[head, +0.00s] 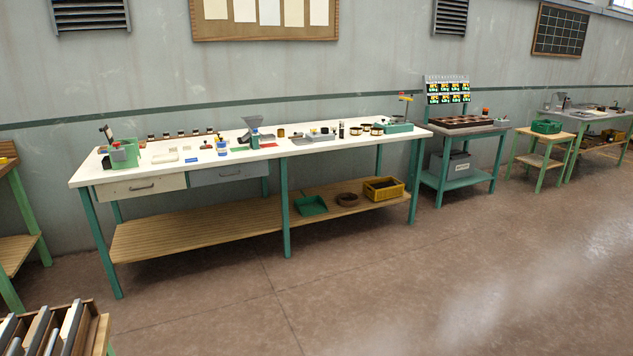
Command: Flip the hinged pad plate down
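A long white-topped workbench (350,147) stands against the wall, some distance away across the floor. At its left end sits a small green device (124,153) with a dark, narrow part (107,133) standing up and leaning at its back left. This may be the raised hinged pad plate, but it is too small to tell for sure. Another green device (397,127) with a thin upright post sits at the bench's right end. Neither of my grippers is in view.
Small jars, trays and a grey hopper (253,124) stand along the bench. A yellow crate (384,189) is on its lower shelf. A wooden rack (60,330) is at the bottom left. More tables stand to the right. The floor (400,290) before the bench is clear.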

